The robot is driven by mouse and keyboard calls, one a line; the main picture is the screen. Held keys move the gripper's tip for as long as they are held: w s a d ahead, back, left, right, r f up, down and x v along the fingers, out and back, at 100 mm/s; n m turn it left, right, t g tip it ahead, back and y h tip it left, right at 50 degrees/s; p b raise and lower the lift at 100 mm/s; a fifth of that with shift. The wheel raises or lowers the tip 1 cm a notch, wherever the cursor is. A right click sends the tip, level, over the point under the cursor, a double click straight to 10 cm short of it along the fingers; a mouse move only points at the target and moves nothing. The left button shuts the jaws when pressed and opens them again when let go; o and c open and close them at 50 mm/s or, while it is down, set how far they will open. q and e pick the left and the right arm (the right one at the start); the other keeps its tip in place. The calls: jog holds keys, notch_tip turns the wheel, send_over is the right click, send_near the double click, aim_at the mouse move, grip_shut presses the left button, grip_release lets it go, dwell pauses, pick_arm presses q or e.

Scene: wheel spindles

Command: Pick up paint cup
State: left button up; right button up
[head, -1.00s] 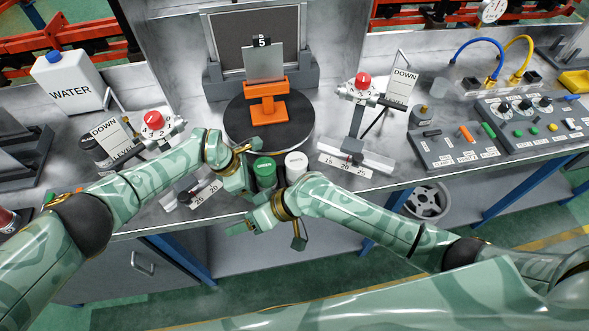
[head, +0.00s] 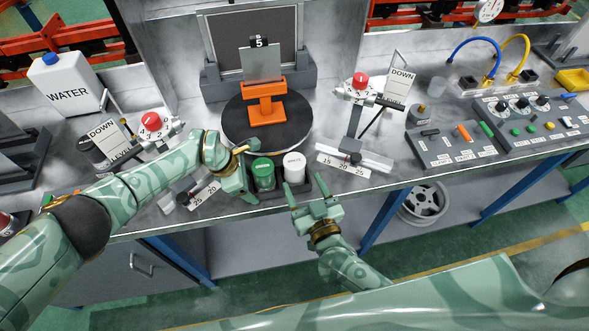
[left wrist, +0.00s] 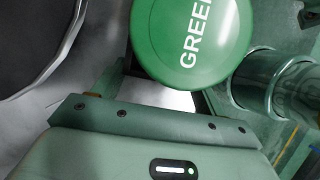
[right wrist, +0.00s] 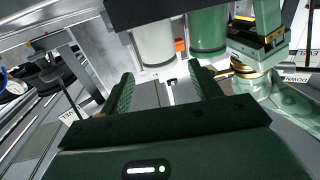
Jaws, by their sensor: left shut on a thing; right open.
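The green paint cup (head: 263,175), with a lid marked GREEN, stands in a dark holder (head: 273,198) at the bench's front edge. A white paint cup (head: 294,168) stands beside it on the right. My left gripper (head: 250,174) is shut on the green cup from its left side. The green lid (left wrist: 190,38) fills the top of the left wrist view; the finger contact is partly hidden. My right gripper (head: 311,192) is open and empty in front of the holder, below the white cup. The right wrist view shows the white cup (right wrist: 155,42) ahead of its spread fingers.
A round dark turntable (head: 236,125) with an orange stand (head: 268,108) is behind the cups. Gauge stands with red knobs (head: 361,79) flank it. A control panel (head: 540,115) is at right. A water jug (head: 68,85) is at back left.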

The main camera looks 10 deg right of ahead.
aim_at(291, 155)
jog(key=w, duration=0.5)
jog(key=w+a, duration=0.1)
jog(key=w, duration=0.1)
jog(key=shift+w+r, duration=0.1)
jog(key=shift+w, duration=0.3)
jog(key=c, duration=0.9)
